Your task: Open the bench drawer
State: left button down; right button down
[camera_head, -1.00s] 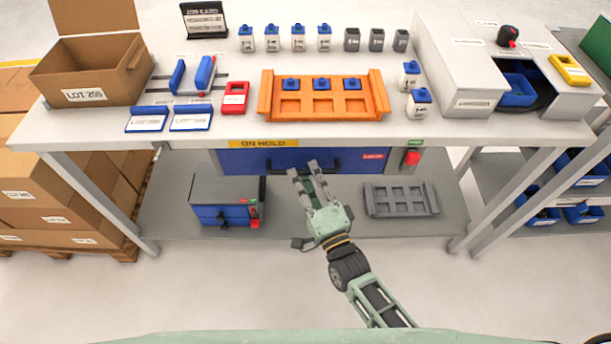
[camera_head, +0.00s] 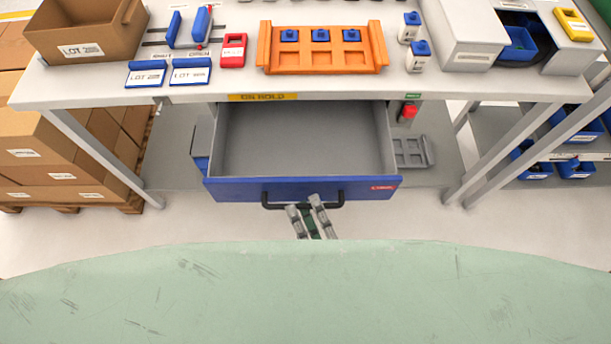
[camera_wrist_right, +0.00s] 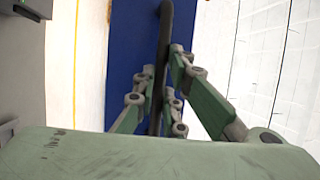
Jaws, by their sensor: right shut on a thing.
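The bench drawer has a blue front (camera_head: 235,189) and a grey inside (camera_head: 305,140). It stands pulled out from under the workbench top, and its inside looks empty. Its black bar handle (camera_head: 275,205) runs along the front. My right gripper (camera_head: 307,203) is at the middle of the handle, with its fingers around the bar. In the right wrist view the fingers (camera_wrist_right: 160,88) close on both sides of the black handle (camera_wrist_right: 165,35), in front of the blue drawer front (camera_wrist_right: 130,50). Most of my right arm is hidden below my pale green body. My left gripper is not in view.
The bench top (camera_head: 210,90) carries an orange tray (camera_head: 325,72), a cardboard box (camera_head: 85,35) and small bins. A red button (camera_head: 408,112) is right of the drawer. A grey rack (camera_head: 412,150) lies on the lower shelf. Stacked cartons (camera_head: 50,150) stand left.

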jog(key=shift+s+f, duration=0.15)
jog(key=shift+s, duration=2.05)
jog(key=c, duration=1.8)
grip_release()
jog(key=shift+w, duration=0.1)
jog(key=v, duration=1.2)
